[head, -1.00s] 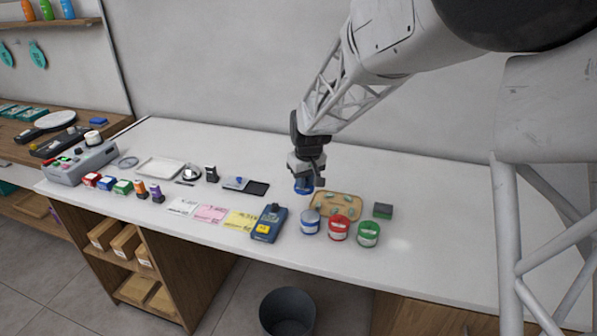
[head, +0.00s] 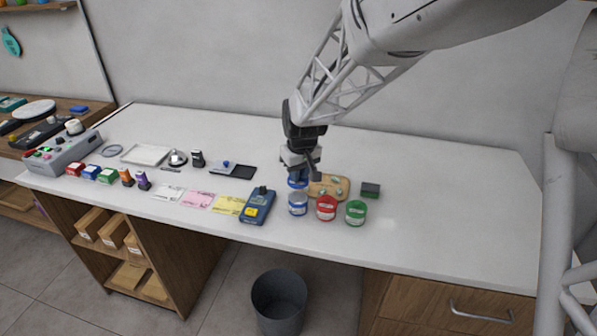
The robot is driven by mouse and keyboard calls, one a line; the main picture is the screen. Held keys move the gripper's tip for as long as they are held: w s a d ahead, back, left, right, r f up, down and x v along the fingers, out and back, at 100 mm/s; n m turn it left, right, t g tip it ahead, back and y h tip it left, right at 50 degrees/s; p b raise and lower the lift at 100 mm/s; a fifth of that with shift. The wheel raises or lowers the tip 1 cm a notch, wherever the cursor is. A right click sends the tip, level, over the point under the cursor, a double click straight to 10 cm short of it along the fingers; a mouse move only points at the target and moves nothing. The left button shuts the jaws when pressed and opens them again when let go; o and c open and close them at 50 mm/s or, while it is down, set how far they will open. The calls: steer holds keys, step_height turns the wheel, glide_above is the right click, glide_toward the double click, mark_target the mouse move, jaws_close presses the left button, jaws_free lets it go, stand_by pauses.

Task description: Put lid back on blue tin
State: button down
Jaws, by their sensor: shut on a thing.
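The blue tin (head: 298,205) stands on the white counter, leftmost in a row of three tins, with a greyish top showing. My gripper (head: 299,177) points down just behind and above the blue tin. It is shut on a blue lid (head: 297,183), which shows below the fingers. The lid overlaps the far side of the blue tin in this view. I cannot tell the exact height between lid and tin, but the lid does not sit over the tin's top.
A red tin (head: 326,209) and a green tin (head: 356,213) stand right of the blue tin. A wooden board (head: 341,181) with small pale pieces lies behind them. A dark block (head: 371,190) lies right. A blue device (head: 259,206) stands left. The right counter is clear.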

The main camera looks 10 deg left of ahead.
steer(key=shift+f, duration=0.15)
steer(key=shift+f, duration=3)
steer(key=shift+f, duration=0.15)
stand_by(0.7)
steer(key=shift+c, duration=2.4)
jaws_free()
steer(key=shift+r, duration=0.2)
steer(key=shift+r, duration=3.25)
